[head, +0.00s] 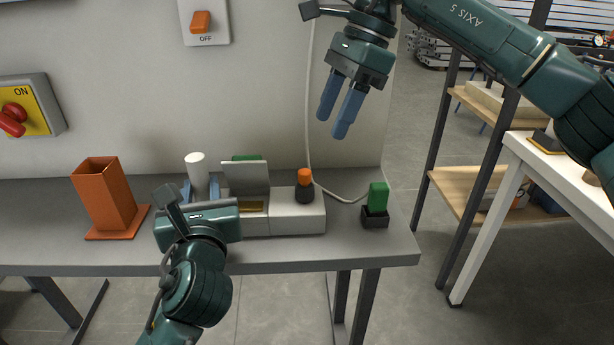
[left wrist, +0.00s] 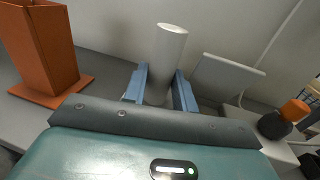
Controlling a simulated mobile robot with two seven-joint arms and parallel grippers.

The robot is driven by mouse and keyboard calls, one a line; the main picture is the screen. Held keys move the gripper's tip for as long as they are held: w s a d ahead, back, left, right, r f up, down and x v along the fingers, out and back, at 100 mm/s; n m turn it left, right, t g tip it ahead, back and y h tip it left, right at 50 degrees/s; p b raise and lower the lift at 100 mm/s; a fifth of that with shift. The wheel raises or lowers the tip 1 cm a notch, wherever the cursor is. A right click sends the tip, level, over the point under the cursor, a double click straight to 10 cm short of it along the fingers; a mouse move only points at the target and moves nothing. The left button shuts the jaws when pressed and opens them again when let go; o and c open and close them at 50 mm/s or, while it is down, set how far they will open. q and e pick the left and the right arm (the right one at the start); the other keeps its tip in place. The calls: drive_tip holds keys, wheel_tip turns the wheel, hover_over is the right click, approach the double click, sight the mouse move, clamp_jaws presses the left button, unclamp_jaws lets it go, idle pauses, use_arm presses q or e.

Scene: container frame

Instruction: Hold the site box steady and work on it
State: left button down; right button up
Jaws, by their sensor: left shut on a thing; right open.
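The site box (head: 297,219) is a light grey box on the bench, with its flap lid (head: 245,178) standing up and a brass-coloured part (head: 252,207) showing under it. An orange and black knob (head: 305,186) stands on its right part; it also shows in the left wrist view (left wrist: 283,120). My left gripper (head: 201,188) is shut on a white upright post (left wrist: 168,57) at the box's left end. Whether the post joins the box is hidden by the gripper. My right gripper (head: 333,118) is open and empty, high above the box's right end.
An orange square holder (head: 105,197) stands left on the bench (head: 40,225). A green block sits in a black holder (head: 375,216) at the right. A cable runs down the wall near it. A red switch (head: 13,119) and an orange OFF switch (head: 201,22) are on the wall.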

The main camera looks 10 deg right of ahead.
sight(308, 181)
drive_tip(key=x, duration=1.1)
drive_tip(key=shift+a+f, duration=0.1)
drive_tip(key=shift+f, duration=0.3)
drive_tip(key=c, duration=1)
